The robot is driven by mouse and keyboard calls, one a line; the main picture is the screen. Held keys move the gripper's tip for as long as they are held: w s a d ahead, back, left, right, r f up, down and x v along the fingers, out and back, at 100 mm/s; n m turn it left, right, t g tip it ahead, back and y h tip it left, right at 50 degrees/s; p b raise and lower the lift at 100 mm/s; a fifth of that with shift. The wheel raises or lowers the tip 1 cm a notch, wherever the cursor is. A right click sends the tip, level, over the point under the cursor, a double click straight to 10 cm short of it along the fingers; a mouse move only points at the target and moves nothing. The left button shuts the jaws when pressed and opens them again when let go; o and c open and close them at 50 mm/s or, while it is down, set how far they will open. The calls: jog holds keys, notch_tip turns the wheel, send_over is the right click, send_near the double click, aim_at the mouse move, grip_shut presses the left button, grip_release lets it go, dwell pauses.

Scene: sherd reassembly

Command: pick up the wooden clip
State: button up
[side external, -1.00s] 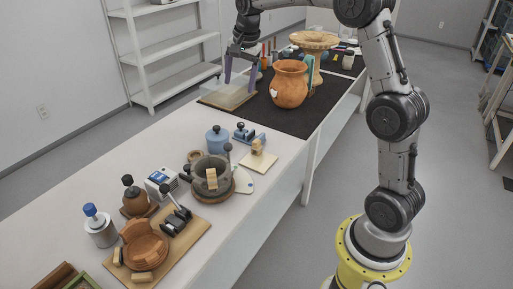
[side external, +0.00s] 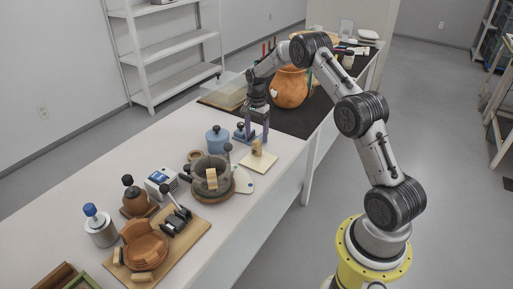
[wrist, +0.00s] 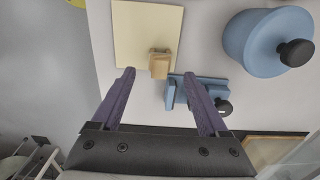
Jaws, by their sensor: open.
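The wooden clip (side external: 257,148) is a small tan block standing on a cream square board (side external: 251,164), near the front edge of the table. In the wrist view the clip (wrist: 160,63) sits at the near edge of the board (wrist: 135,35), ahead of and between my fingertips in the picture. My gripper (side external: 257,134) points down, open and empty, above the table just behind the clip. Its two purple fingers also show in the wrist view (wrist: 159,74), apart from the clip.
A blue clamp-like tool (wrist: 200,94) lies right beside the clip, partly behind my right finger. A blue lidded jar (side external: 218,139) stands to the left. A grey pot (side external: 207,184) with wooden pieces is nearer. An orange jar (side external: 289,88) stands on the black mat behind.

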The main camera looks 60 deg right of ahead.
aim_at(257, 141)
jog(key=shift+f, duration=3.1)
jog(key=c, duration=0.9)
jog(key=shift+r, duration=0.15)
